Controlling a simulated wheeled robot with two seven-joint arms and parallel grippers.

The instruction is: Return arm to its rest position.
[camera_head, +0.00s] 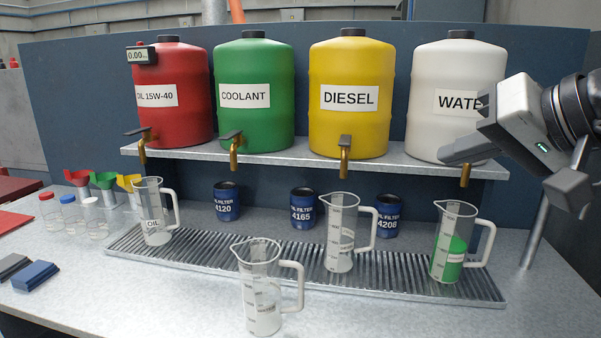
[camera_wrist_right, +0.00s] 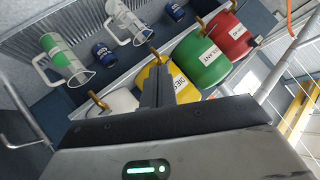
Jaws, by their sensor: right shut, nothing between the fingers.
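My right arm comes in from the right in the head view, and my right gripper (camera_head: 447,154) is in front of the white WATER tank (camera_head: 445,70), covering the end of its label. Its fingers are together and empty, pointing left near the shelf edge. In the wrist view the shut fingers (camera_wrist_right: 158,88) point towards the tanks, with the yellow DIESEL tank (camera_wrist_right: 152,75) right behind them. The WATER tap (camera_head: 466,175) shows just below the gripper. My left gripper is not in view.
A measuring jug with green liquid (camera_head: 449,258) stands on the drip grate (camera_head: 400,284) below the gripper. Several other jugs stand nearby, one in front of the grate (camera_head: 262,290). The red (camera_head: 182,115) and green (camera_head: 254,125) tanks stand on the shelf. Oil filters (camera_head: 303,208) stand beneath it.

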